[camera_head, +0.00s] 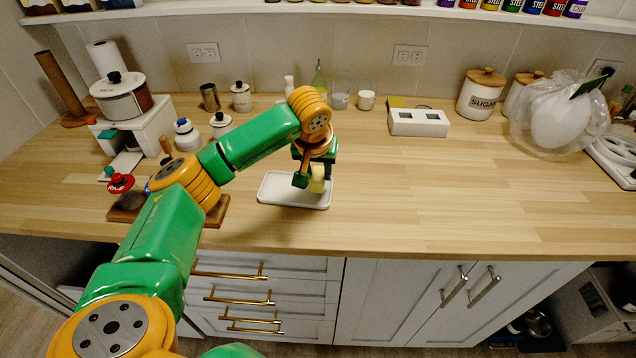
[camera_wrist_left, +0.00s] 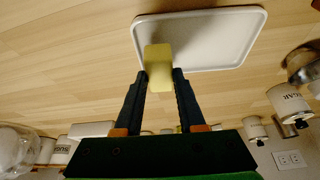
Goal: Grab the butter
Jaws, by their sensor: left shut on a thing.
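The butter (camera_head: 317,180) is a small pale yellow block. My left gripper (camera_head: 313,182) is shut on it and holds it over the white tray (camera_head: 282,202) on the wooden counter. In the left wrist view the butter (camera_wrist_left: 158,62) sits between the two dark fingertips of my left gripper (camera_wrist_left: 160,78), with the tray (camera_wrist_left: 225,38) beyond it. The butter looks raised above the tray, though the exact gap is hard to tell. My right gripper is not in view.
The wooden counter (camera_head: 430,200) is clear to the right of the tray. A white box (camera_head: 418,123), a sugar canister (camera_head: 480,95) and a bagged white object (camera_head: 560,120) stand at the back right. Jars, bottles and a small white stand (camera_head: 155,128) crowd the left.

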